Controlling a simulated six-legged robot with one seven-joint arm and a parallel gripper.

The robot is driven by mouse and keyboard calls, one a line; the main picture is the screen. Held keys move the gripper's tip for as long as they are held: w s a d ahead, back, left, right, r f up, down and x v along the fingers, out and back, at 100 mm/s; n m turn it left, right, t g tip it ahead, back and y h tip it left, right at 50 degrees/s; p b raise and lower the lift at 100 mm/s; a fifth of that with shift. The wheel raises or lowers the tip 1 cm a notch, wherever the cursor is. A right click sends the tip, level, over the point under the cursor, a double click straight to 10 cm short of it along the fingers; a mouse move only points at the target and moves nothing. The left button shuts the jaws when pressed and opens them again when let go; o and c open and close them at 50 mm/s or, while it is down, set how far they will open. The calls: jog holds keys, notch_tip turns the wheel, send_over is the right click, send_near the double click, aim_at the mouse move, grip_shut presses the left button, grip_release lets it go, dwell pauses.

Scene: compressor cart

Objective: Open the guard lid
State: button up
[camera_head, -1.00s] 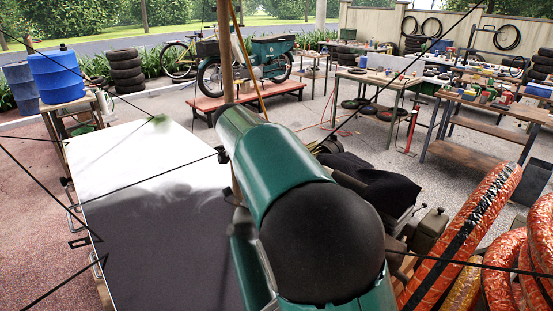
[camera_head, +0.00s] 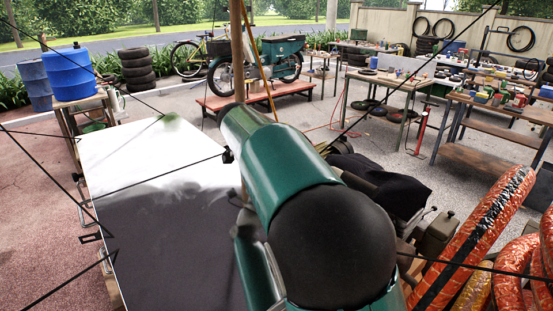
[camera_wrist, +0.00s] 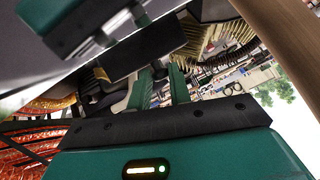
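My gripper (camera_wrist: 160,82) shows in the wrist view as two green fingers with a gap between them and nothing clearly held. A dark flat panel (camera_wrist: 145,45) lies just beyond the fingertips. I cannot tell whether it is the guard lid or whether the fingers touch it. Yellowish fins and a black ribbed part (camera_wrist: 222,58) show to the right of it. In the head view my green arm hides my gripper and whatever is in front of it. No guard lid can be made out for sure there.
A large flat sheet (camera_head: 150,165), white and dark, lies left of my arm. A wooden post (camera_head: 237,50) stands close by. Orange wrapped rolls (camera_head: 475,240) and a black cloth-like thing (camera_head: 392,188) are at right. Workbenches (camera_head: 500,112) and a motorbike (camera_head: 262,66) stand farther back.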

jog(key=v, duration=1.3)
jog(key=shift+s+r, duration=0.2)
jog(key=shift+r, duration=0.05)
jog(key=shift+a, duration=0.15)
jog(key=shift+c, duration=0.2)
